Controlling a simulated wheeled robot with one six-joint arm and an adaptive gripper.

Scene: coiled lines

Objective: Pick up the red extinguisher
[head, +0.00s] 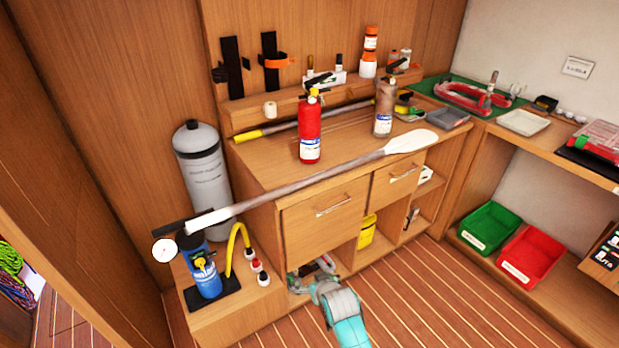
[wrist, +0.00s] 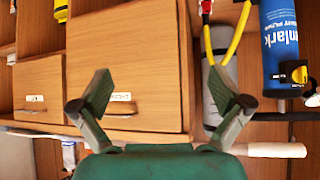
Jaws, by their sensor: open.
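The red extinguisher (head: 310,133) stands upright on the wooden cabinet top (head: 262,160) in the head view, with a white label low on its body and a black handle on top. My gripper (head: 312,268) is low in front of the cabinet, well below and apart from the extinguisher. In the wrist view my gripper (wrist: 160,92) is open, its two fingers wide apart with nothing between them. That view looks upside down at the drawer fronts (wrist: 125,65); I cannot make out the red extinguisher there.
A paddle (head: 300,184) lies along the cabinet's front edge, before the extinguisher. A brownish extinguisher (head: 384,108) stands to its right, and a pole (head: 290,124) lies behind. A blue cylinder (head: 204,276) and a grey tank (head: 204,170) stand left. Green (head: 489,228) and red bins (head: 532,254) sit right.

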